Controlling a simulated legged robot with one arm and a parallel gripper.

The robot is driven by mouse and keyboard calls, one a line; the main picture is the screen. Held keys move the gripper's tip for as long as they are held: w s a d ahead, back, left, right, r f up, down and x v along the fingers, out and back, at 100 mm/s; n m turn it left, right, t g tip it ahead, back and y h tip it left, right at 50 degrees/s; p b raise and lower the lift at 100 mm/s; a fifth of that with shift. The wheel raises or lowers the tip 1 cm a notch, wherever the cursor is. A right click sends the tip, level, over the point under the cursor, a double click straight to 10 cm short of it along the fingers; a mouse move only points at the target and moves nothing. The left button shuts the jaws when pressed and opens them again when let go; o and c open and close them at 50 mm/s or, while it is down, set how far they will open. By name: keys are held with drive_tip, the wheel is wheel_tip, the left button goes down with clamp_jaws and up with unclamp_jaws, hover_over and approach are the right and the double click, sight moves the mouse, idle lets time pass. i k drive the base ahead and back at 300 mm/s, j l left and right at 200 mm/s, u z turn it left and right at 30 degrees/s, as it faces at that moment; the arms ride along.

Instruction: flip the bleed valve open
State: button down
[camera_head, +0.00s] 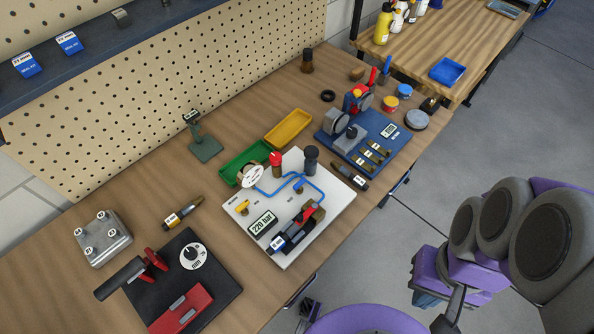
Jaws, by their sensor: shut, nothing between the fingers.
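A white panel (333,205) lies on the wooden bench, with blue tubing (289,181), a round white gauge (250,176) and a display reading what looks like 220 bar (262,223). It carries a small yellow fitting (243,207) at its left, a red-topped post (276,160) and a dark post (311,157) at its far edge, and a red part (317,212) beside a dark cylinder (290,240) near its front. I cannot tell which of these is the bleed valve, or its position. My gripper is not visible; purple and grey parts of my body fill the lower right.
A black base with a red block (183,306) and dial stands front left, beside a metal block (103,238). Green (233,165) and yellow (288,127) trays sit behind the panel. A blue board (375,135) with instruments is right of it. A pegboard backs the bench.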

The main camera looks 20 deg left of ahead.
sight(297, 187)
drive_tip(key=u, duration=1.5)
